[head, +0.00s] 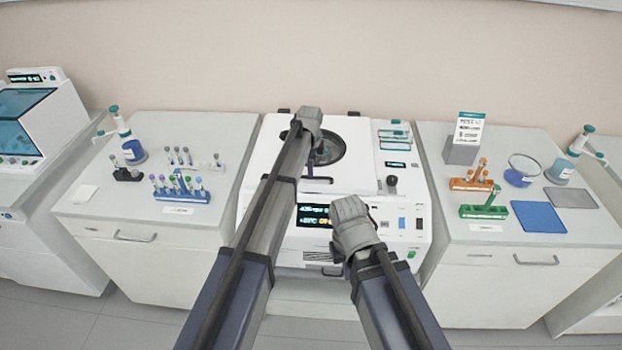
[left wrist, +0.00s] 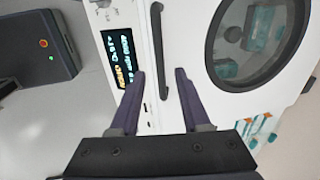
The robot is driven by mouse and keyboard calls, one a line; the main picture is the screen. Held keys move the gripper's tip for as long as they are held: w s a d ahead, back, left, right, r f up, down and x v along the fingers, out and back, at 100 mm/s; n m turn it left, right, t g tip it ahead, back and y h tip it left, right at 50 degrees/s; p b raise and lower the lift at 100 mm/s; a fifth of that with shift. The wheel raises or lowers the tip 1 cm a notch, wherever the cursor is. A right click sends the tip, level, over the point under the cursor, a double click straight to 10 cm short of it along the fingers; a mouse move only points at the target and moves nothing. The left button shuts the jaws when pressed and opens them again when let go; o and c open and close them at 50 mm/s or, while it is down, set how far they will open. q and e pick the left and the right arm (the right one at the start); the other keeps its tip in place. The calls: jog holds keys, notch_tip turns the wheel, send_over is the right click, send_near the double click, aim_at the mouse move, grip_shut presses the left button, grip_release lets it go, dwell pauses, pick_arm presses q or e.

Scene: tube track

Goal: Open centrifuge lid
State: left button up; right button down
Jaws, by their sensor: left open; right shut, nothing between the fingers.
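The white centrifuge (head: 400,215) stands in the middle of the head view, with a lit display on its front. Its lid (head: 358,150) looks shut and has a round window (head: 328,150) with tubes behind it. The dark lid handle (head: 321,179) is at the lid's front edge; it also shows in the left wrist view (left wrist: 158,50). My left gripper (head: 309,122) is above the lid. In the wrist view its open fingers (left wrist: 160,72) point toward the handle, with nothing held. My right gripper (head: 350,215) is shut and empty, low before the front panel; its fingertips are mostly hidden.
The right bench (head: 490,262) holds tube racks (head: 484,210), a dish and a blue mat (head: 538,216). A dark knob (head: 391,182) stands right of the lid.

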pick_arm(q)
jog(key=f+b, duration=0.1)
jog(key=f, duration=0.1)
jog(key=f+b, duration=0.2)
jog(key=shift+w+f, duration=0.1)
jog(key=shift+w, duration=0.3)
jog(key=shift+c, duration=0.4)
grip_shut()
dwell(0.6)
